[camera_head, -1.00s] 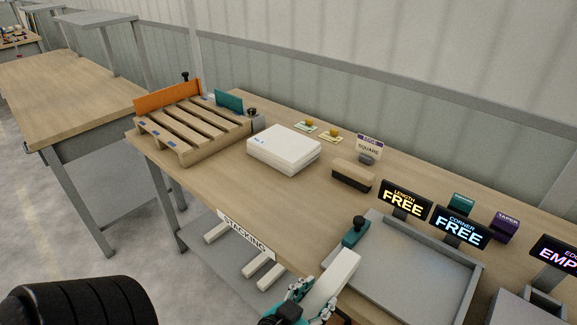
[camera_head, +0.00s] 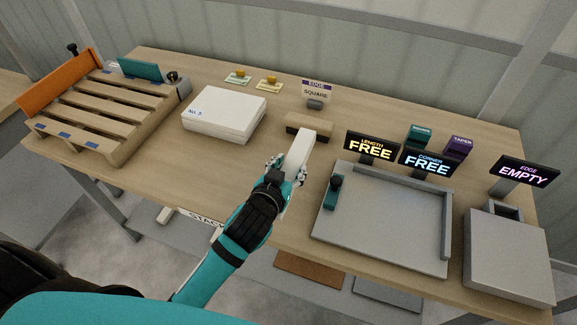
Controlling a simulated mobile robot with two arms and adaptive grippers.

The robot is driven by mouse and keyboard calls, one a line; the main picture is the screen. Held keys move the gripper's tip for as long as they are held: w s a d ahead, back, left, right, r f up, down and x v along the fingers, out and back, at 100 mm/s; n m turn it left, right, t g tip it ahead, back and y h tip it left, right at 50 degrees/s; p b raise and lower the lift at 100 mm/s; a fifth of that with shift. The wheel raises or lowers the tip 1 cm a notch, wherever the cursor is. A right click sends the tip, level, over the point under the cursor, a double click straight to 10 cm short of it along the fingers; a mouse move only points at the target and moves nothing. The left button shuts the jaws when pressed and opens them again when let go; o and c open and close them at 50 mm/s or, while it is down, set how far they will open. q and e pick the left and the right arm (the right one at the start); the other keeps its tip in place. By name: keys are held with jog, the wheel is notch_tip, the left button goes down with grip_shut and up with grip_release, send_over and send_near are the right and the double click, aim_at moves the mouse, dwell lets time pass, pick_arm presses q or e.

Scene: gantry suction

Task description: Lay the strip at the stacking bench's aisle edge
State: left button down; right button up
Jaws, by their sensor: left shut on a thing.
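My left gripper (camera_head: 284,174) is shut on a white strip (camera_head: 300,151). The strip points up and to the right, above the middle of the wooden stacking bench (camera_head: 160,151). The gripper's fingers hide its near end, and I cannot tell whether it touches the bench top. The bench's aisle edge is its near edge, where the stacking sign (camera_head: 195,216) is partly hidden by my left arm. My right gripper is not in view.
A slatted pallet (camera_head: 101,119) and a white stack (camera_head: 224,112) stand to the left. A brush-like block (camera_head: 308,127) lies just beyond the strip. A grey tray (camera_head: 385,220), display signs (camera_head: 371,147) and a grey box (camera_head: 508,252) fill the right.

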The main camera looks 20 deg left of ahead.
pick_arm(q)
jog(key=shift+a+r+p, duration=0.1)
jog(key=shift+r+p, duration=0.05)
jog(key=shift+p, duration=0.3)
notch_tip(320, 180, down, 5)
jog(key=b, duration=0.3)
jog(key=shift+r, duration=0.1)
jog(key=shift+f+b, duration=0.55)
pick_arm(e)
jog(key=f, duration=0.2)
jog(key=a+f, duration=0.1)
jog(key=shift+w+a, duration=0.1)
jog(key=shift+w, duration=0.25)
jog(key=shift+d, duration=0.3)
pick_arm(q)
jog(key=shift+f, duration=0.6)
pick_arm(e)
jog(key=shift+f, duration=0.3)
pick_arm(q)
jog(key=c, duration=0.6)
grip_release()
jog(key=shift+c, duration=0.2)
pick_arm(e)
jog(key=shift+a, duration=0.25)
pick_arm(q)
jog(key=shift+s+f, duration=0.1)
jog(key=v, duration=1.2)
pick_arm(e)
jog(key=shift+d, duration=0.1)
